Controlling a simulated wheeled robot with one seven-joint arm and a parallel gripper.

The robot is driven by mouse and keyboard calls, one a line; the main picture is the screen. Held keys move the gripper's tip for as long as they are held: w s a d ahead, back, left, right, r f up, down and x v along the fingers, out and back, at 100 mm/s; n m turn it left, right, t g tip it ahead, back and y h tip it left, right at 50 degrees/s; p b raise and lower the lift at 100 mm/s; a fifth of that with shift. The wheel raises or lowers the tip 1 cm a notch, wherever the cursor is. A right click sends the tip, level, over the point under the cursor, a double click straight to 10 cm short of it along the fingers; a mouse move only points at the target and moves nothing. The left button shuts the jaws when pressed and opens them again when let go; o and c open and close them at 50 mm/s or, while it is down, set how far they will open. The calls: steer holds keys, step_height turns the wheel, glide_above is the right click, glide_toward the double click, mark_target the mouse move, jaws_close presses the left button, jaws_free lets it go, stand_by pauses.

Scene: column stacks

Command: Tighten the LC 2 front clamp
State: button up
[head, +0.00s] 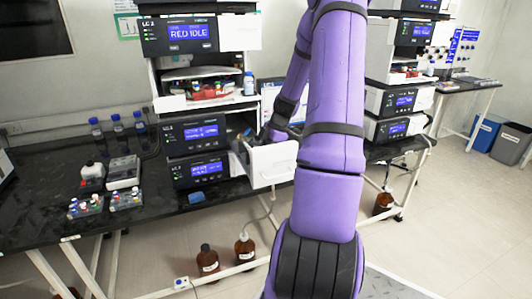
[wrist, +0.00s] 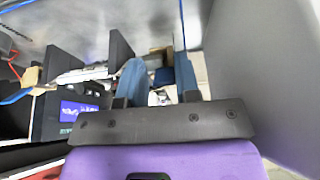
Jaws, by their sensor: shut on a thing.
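The LC 2 stack (head: 192,133) stands on the dark bench left of my arm, its top screen reading RED IDLE. A white open panel (head: 271,165) sticks out from its lower modules. My gripper (wrist: 159,78) is at the stack's right side; in the head view the panel and my arm hide its fingertips. In the wrist view its two blue fingers are shut on a small part between them. This looks like the front clamp (wrist: 158,97), pale and mostly hidden. How tight it sits cannot be told.
A grey panel (wrist: 260,70) fills the right of the wrist view, close beside my gripper. Blue tubing (wrist: 18,97) runs at left. Another stack (head: 397,100) stands right of my arm. Vial trays (head: 126,195) sit at bench left; brown bottles (head: 245,247) stand below.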

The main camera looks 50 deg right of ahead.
steer(key=shift+s+a+f, duration=0.1)
steer(key=shift+s+f, duration=0.1)
steer(key=shift+s, duration=0.15)
steer(key=o, duration=0.7)
steer(key=shift+o, duration=0.2)
steer(key=shift+r, duration=0.1)
steer(key=shift+w, duration=0.1)
steer(key=shift+r, duration=0.15)
steer(key=shift+d+r, duration=0.2)
steer(key=shift+r, duration=0.1)
steer(key=v, duration=1)
